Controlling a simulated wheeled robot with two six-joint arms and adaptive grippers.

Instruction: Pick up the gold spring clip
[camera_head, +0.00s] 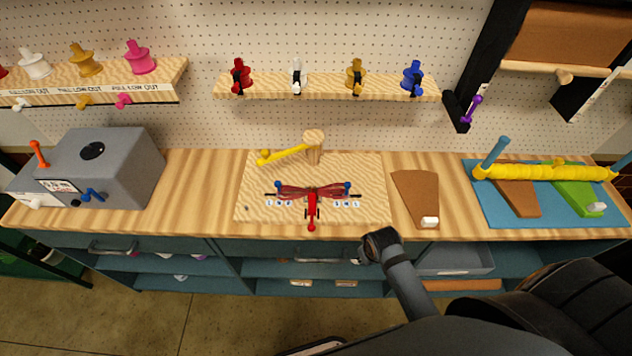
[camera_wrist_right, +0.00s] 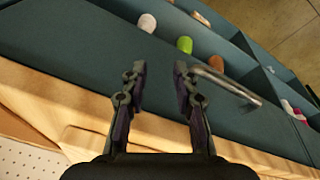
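The gold spring clip (camera_head: 356,77) sits on the wooden wall shelf (camera_head: 325,89), between a white clip (camera_head: 297,77) and a blue clip (camera_head: 413,78). A red clip (camera_head: 239,77) is at the shelf's left. My right gripper (camera_head: 376,246) is at the bench's front edge, well below and in front of the gold clip. In the right wrist view its two fingers (camera_wrist_right: 160,82) are apart with nothing between them, over the bench's front edge and drawer handle. The gold clip does not show in that view. My left gripper is not in view.
A grey box machine (camera_head: 105,165) stands left; a blue mat (camera_head: 495,214) with a yellow roller lies right. A dark frame (camera_head: 480,60) stands right of the clip shelf.

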